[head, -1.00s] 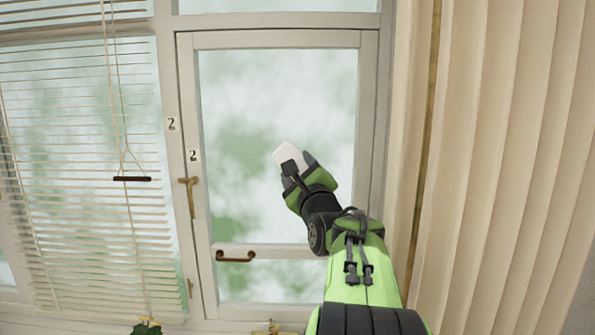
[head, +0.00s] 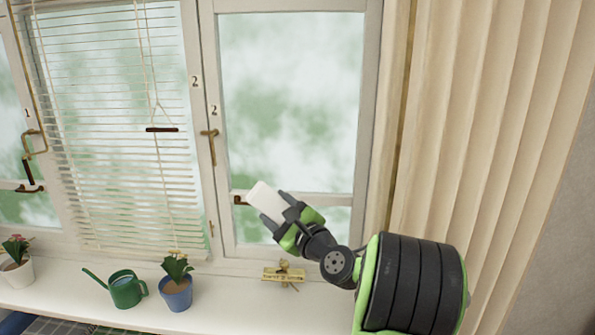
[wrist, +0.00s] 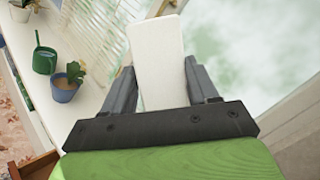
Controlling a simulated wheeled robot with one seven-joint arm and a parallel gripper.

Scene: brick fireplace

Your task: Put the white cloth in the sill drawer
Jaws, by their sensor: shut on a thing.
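A white block-like piece (head: 265,201), which appears to be the white cloth, is held between the fingers of my gripper (head: 277,206). In the wrist view the white cloth (wrist: 158,62) stands out past the fingertips of my gripper (wrist: 165,85), with a finger on each side. My gripper is in front of the right window, above the white sill (head: 225,308).
On the sill stand a green watering can (head: 126,290), a blue pot with a plant (head: 176,292) and a white pot with red flowers (head: 18,272). A small brass piece (head: 284,275) lies right of them. Blinds (head: 120,130) hang left; a beige curtain (head: 490,150) hangs right.

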